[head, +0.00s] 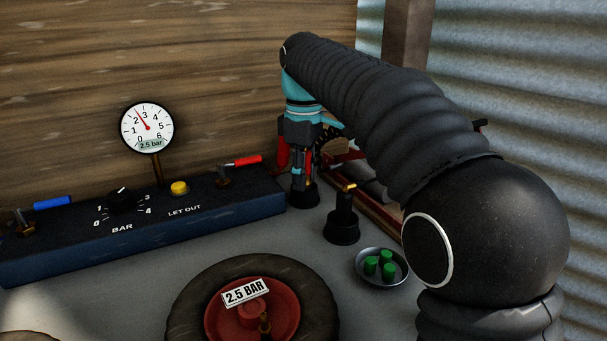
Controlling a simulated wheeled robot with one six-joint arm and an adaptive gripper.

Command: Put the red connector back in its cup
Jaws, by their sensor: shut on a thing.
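My gripper (301,167) points down at the back of the bench, just right of the blue-black panel. It is shut on a narrow thing, mostly hidden by the fingers; a little red shows between them, which fits the red connector. The gripper's tips are at a black round cup (304,195). I cannot tell whether the held thing is inside the cup or just above it. A red upright piece (283,154) shows at the gripper's left side.
A black stand with a brass top (343,222) is close in front right. A metal dish (382,281) holds green caps. A wheel (185,310) tagged 2.5 BAR lies in front. The panel (240,202) with gauge (147,128) stands left. Corrugated wall is at right.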

